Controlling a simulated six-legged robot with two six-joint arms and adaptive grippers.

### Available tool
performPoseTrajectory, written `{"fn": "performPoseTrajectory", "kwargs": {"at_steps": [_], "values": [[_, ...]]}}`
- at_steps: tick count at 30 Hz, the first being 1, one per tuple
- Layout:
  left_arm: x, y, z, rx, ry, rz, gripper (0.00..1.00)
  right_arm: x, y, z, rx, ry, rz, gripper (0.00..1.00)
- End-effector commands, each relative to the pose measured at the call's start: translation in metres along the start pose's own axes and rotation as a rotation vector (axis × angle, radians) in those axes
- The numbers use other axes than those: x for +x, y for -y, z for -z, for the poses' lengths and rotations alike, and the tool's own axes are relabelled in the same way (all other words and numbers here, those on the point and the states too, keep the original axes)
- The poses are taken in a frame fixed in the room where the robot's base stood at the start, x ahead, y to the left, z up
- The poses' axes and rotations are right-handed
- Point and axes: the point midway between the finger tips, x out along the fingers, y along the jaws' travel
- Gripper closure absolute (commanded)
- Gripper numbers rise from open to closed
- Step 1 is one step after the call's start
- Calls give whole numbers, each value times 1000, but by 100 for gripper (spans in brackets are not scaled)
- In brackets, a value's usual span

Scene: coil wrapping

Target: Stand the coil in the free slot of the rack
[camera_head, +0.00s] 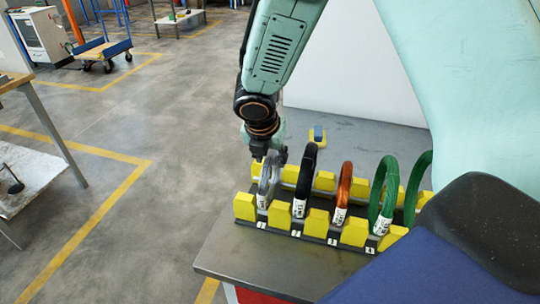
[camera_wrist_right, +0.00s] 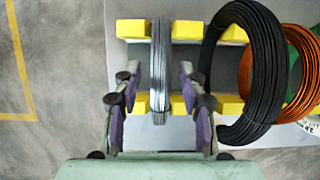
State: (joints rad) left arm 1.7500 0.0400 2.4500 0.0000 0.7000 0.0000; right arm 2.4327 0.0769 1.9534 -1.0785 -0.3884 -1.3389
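A grey coil (camera_head: 268,180) with a white tag stands upright in the leftmost slot of the yellow-blocked rack (camera_head: 244,207). It shows edge-on in the wrist view (camera_wrist_right: 159,60). My right gripper (camera_head: 268,154) is at the top of this coil. In the wrist view its two fingers (camera_wrist_right: 157,85) are apart, one on each side of the coil, with a gap on both sides. To the right, a black coil (camera_head: 305,172), an orange coil (camera_head: 343,187) and green coils (camera_head: 383,190) stand in the rack. My left gripper is not in view.
The rack stands on a grey table (camera_head: 262,262); its near left corner is bare. A small yellow and blue object (camera_head: 318,135) lies behind the rack. The black coil (camera_wrist_right: 245,70) is close to my right gripper's right finger. Open floor lies to the left.

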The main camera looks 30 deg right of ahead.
Motion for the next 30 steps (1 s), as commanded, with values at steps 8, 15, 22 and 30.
{"fn": "performPoseTrajectory", "kwargs": {"at_steps": [8, 15, 22, 30], "values": [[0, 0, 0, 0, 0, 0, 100, 1, 1, 1, -1, -3, 2, 54], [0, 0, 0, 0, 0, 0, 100, -19, 0, 0, -1, 1, -1, 54], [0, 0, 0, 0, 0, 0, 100, -58, 0, -1, 0, 4, -2, 54], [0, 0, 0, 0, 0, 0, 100, -100, 0, -1, 1, 3, 0, 54]]}}
